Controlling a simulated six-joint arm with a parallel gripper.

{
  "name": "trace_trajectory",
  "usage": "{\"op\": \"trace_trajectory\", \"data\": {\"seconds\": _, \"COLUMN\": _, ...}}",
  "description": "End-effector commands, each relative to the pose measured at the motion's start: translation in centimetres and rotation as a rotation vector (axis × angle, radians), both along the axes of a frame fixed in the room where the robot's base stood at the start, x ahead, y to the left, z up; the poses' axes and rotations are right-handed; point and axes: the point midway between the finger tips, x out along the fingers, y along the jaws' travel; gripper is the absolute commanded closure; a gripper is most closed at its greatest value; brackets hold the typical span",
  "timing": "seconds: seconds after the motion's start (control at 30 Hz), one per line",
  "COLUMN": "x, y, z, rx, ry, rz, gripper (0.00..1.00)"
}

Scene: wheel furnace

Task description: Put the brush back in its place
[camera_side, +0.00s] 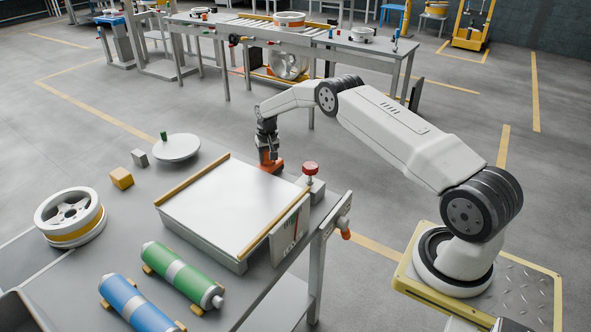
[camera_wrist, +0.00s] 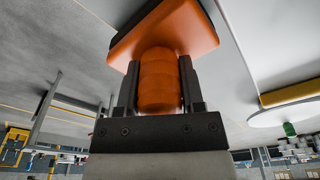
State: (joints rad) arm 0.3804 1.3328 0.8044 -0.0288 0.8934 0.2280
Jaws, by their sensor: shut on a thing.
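The brush is an orange block with a rounded orange grip. In the side view the brush (camera_side: 271,166) is at the far edge of the grey table, close to the corner of the white-topped box. My gripper (camera_side: 267,145) points down from above it. In the wrist view my gripper (camera_wrist: 160,95) has its two dark fingers on either side of the brush's ribbed grip (camera_wrist: 158,78), shut on it. The wide orange body of the brush (camera_wrist: 165,28) lies beyond the fingertips. Its underside is hidden, so I cannot tell whether it touches the table.
The white-topped box (camera_side: 232,208) has wooden strips along two sides. A red knob (camera_side: 310,169) stands right of the brush. A white disc with a green handle (camera_side: 177,147), small blocks (camera_side: 121,178), a wheel (camera_side: 70,214), and green (camera_side: 182,275) and blue (camera_side: 138,303) cylinders are on the table.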

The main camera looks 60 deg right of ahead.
Motion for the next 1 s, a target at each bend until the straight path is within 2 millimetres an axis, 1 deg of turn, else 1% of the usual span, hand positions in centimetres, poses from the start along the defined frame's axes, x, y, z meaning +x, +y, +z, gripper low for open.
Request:
{"op": "trace_trajectory", "data": {"seconds": 0.27, "x": 0.0, "y": 0.0, "z": -0.2, "rx": -0.001, "ry": -0.001, "rz": 0.000, "gripper": 1.00}}
{"op": "trace_trajectory", "data": {"seconds": 0.3, "x": 0.0, "y": 0.0, "z": -0.3, "rx": 0.000, "ry": 0.000, "rz": 0.000, "gripper": 0.47}}
{"op": "trace_trajectory", "data": {"seconds": 0.37, "x": 0.0, "y": 0.0, "z": -0.3, "rx": 0.000, "ry": 0.000, "rz": 0.000, "gripper": 0.28}}
{"op": "trace_trajectory", "data": {"seconds": 0.4, "x": 0.0, "y": 0.0, "z": -0.3, "rx": 0.000, "ry": 0.000, "rz": 0.000, "gripper": 0.16}}
{"op": "trace_trajectory", "data": {"seconds": 0.77, "x": 0.0, "y": 0.0, "z": -0.2, "rx": 0.000, "ry": 0.000, "rz": 0.000, "gripper": 0.15}}
{"op": "trace_trajectory", "data": {"seconds": 1.0, "x": 0.0, "y": 0.0, "z": 0.8, "rx": -0.001, "ry": -0.001, "rz": 0.000, "gripper": 0.15}}
